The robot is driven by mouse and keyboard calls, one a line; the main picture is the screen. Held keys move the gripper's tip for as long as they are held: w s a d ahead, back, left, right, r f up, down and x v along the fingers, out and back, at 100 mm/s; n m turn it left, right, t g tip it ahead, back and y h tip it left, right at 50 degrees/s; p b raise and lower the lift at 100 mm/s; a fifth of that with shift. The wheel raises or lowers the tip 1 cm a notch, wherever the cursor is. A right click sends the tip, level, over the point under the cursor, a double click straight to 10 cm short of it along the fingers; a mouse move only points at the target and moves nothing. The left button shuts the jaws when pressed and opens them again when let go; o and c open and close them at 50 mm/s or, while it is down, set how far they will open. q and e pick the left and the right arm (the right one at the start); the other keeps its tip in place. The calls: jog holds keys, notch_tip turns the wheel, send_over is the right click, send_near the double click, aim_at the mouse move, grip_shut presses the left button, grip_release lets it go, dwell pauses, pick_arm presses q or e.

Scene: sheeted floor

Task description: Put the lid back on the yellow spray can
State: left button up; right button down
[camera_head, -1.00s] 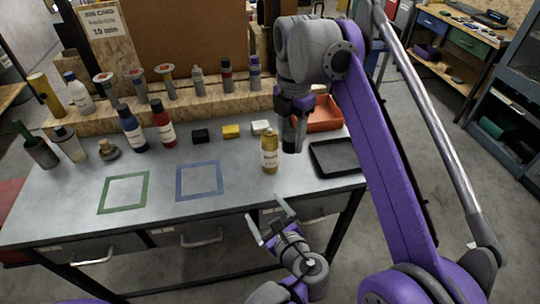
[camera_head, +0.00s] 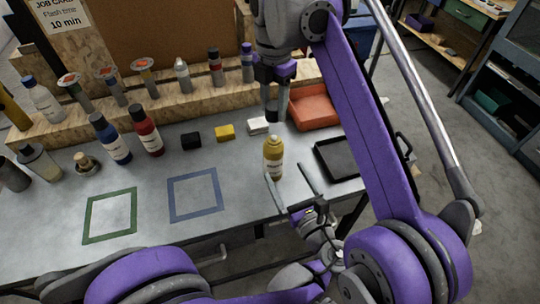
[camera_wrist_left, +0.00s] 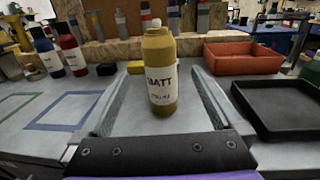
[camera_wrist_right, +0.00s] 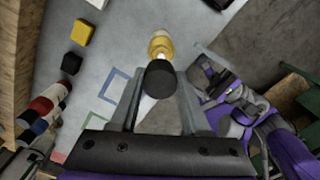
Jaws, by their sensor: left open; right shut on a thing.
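The yellow spray can (camera_head: 273,160) stands upright on the grey bench with its pale nozzle bare. It also shows in the left wrist view (camera_wrist_left: 160,75), labelled "MATT". My left gripper (camera_head: 285,174) is open, with its fingers on either side of the can and a gap visible at each side. My right gripper (camera_head: 275,102) points down, shut on the black lid (camera_wrist_right: 160,77). It holds the lid above the bench, just behind the can in the head view. In the right wrist view the can (camera_wrist_right: 160,46) shows beyond the lid.
A black tray (camera_head: 342,174) and an orange bin (camera_head: 315,125) are right of the can. White, yellow (camera_head: 225,132) and black blocks lie behind left. Blue (camera_head: 116,152) and red bottles stand farther left. Green and blue outlined squares (camera_head: 170,200) are bare.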

aim_at(269, 143)
pick_arm(q)
jog(key=x, duration=1.2)
jog(key=shift+s, duration=0.1)
grip_shut()
dwell(0.5)
